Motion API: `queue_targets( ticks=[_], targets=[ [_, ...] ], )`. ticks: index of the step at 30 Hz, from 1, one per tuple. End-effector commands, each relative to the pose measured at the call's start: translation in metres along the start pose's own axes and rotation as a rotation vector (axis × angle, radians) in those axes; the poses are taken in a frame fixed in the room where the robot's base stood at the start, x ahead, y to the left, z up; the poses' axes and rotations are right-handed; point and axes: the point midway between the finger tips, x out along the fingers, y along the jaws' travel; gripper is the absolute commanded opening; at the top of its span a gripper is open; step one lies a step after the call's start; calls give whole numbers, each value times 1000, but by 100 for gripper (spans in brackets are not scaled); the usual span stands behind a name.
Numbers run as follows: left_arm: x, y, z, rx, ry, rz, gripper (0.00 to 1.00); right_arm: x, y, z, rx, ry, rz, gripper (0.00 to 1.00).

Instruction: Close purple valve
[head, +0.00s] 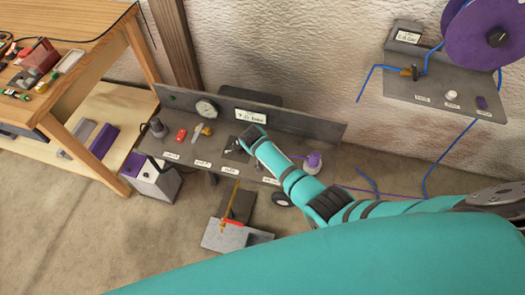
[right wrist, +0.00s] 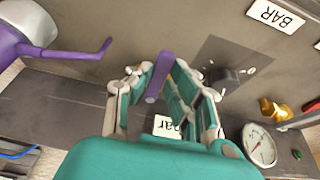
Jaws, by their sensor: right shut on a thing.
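The purple valve shows in the right wrist view as a purple lever (right wrist: 160,76) between the fingers of my right gripper (right wrist: 165,85). The fingers are shut on the lever. A white label (right wrist: 168,126) with partly covered lettering lies just below it. In the head view my right gripper (head: 250,138) is at the grey bench panel, and it hides the valve there. My left gripper is not in view.
A purple-and-grey bottle (head: 313,160) with a purple spout stands right of the gripper. A gauge (head: 206,109), a red part (head: 181,135) and a brass fitting (head: 206,130) sit to its left. A wooden table (head: 85,60) stands at far left.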

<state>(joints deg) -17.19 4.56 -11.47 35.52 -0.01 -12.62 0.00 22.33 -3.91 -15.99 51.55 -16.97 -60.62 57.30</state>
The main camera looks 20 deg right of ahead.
Motion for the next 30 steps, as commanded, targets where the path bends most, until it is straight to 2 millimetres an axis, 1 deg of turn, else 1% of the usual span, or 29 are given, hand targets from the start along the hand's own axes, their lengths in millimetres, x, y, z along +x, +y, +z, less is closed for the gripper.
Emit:
queue_targets(
  ticks=[3, 4, 9, 16, 20, 23, 26, 30],
  targets=[
    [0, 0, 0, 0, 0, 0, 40, -1, -1, -1, 3, 2, -3, 0],
    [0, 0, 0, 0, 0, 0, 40, -1, -1, -1, 3, 2, -4, 19],
    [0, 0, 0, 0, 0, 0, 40, -1, -1, -1, 2, 1, -3, 40],
    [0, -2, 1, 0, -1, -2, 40, 0, 0, 0, 1, 0, -2, 40],
    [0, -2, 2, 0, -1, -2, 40, -4, -1, 0, 0, 0, -2, 40],
    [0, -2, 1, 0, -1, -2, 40, -12, -1, 0, 1, 1, -4, 40],
    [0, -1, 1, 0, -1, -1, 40, -25, -1, 0, 2, 1, -5, 40],
    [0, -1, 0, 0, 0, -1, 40, -50, -1, 0, 3, 1, -5, 40]
  ],
)
